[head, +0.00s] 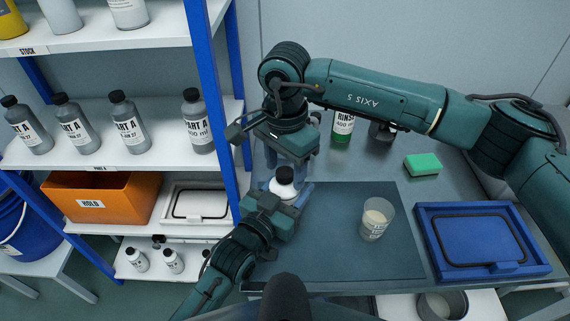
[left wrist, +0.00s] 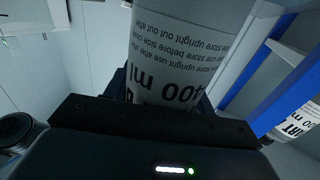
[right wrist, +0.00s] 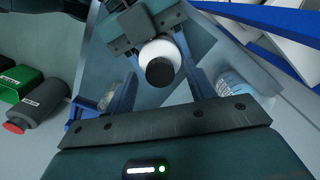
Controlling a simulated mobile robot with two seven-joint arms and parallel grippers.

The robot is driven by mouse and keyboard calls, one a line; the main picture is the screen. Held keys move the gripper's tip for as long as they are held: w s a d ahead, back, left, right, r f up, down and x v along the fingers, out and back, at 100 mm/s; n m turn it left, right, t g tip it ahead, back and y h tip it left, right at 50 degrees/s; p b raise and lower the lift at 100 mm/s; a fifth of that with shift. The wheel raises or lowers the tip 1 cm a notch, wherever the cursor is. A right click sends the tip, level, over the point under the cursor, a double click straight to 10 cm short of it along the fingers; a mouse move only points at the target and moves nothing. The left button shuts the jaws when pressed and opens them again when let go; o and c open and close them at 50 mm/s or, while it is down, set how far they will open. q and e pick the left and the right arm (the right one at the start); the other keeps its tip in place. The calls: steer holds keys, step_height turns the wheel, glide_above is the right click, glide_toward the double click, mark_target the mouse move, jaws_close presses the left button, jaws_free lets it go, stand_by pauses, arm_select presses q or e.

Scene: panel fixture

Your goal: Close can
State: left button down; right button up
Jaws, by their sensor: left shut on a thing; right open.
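The white can (head: 282,189) with a black cap (head: 285,174) stands roughly upright in my left gripper (head: 278,205), which is shut on its body. The left wrist view shows its printed white side (left wrist: 185,45) close up, marked "400 ml". My right gripper (head: 289,166) is open just above the can. In the right wrist view the black cap (right wrist: 160,71) shows from above, between and beyond the two blue fingers, which look apart from it. The cap sits on the can's top; I cannot tell how tight it is.
A beaker (head: 376,220) of pale liquid stands on the dark mat (head: 335,255). A blue tray (head: 427,240), green sponge (head: 423,164) and green rinse bottle (head: 343,128) are to the right. Shelves with a blue post (head: 211,80), bottles and an orange bin (head: 100,198) stand close at left.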

step_height(320, 180, up, 12)
stand_by(0.6)
arm_select(q)
steer(key=shift+c, duration=2.2)
jaws_free()
steer(key=shift+s, duration=0.1)
steer(key=v, duration=1.3)
steer(key=shift+b, duration=0.35)
arm_select(e)
steer(key=shift+f, duration=0.4)
arm_select(q)
steer(key=shift+a, duration=0.1)
